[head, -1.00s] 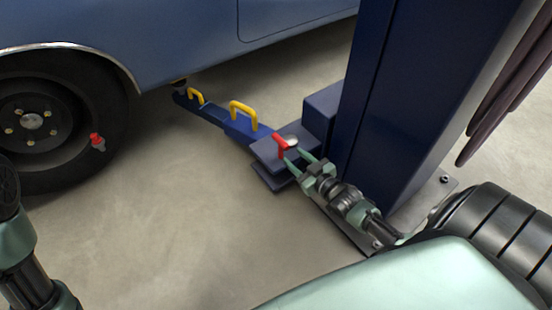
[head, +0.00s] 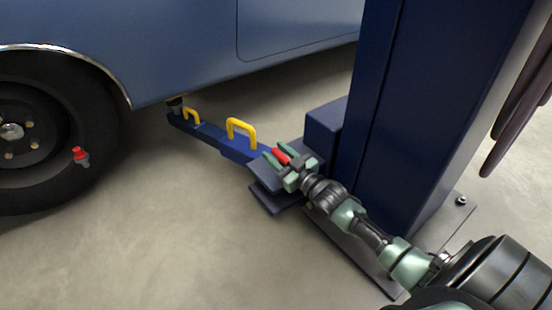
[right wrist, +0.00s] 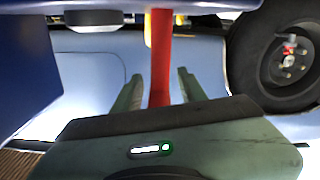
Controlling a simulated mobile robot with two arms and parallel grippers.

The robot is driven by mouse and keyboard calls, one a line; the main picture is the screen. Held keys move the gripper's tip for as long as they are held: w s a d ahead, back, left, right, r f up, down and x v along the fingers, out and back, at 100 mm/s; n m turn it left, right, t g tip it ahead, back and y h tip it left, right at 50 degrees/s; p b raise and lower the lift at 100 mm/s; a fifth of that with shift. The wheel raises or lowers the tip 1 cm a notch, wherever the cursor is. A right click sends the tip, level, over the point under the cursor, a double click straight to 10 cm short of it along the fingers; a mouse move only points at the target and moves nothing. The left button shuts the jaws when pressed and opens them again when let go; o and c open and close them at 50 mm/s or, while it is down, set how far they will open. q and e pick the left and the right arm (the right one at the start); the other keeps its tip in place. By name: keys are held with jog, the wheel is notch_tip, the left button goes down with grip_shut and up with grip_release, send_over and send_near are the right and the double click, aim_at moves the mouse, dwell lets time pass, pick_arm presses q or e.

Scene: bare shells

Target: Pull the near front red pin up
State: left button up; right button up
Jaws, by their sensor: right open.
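The red pin (head: 281,156) stands at the base end of the blue lift arm (head: 238,148), close to the dark blue post. My right gripper (head: 285,160) is at the pin, its two green fingers open on either side of it. In the right wrist view the red pin (right wrist: 160,58) runs between the two spread fingers (right wrist: 160,90), with a gap on each side. The pin's lower end is hidden by my gripper in the head view. My left gripper is not in view.
The dark blue post (head: 425,110) rises right beside my right arm. A blue car (head: 190,45) with a black wheel (head: 95,130) is at the left. Yellow handles (head: 242,128) stand on the lift arm. The floor (head: 170,240) at front left is clear.

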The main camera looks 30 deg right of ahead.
jog(key=shift+w, duration=0.2)
grip_shut()
dwell(1.3)
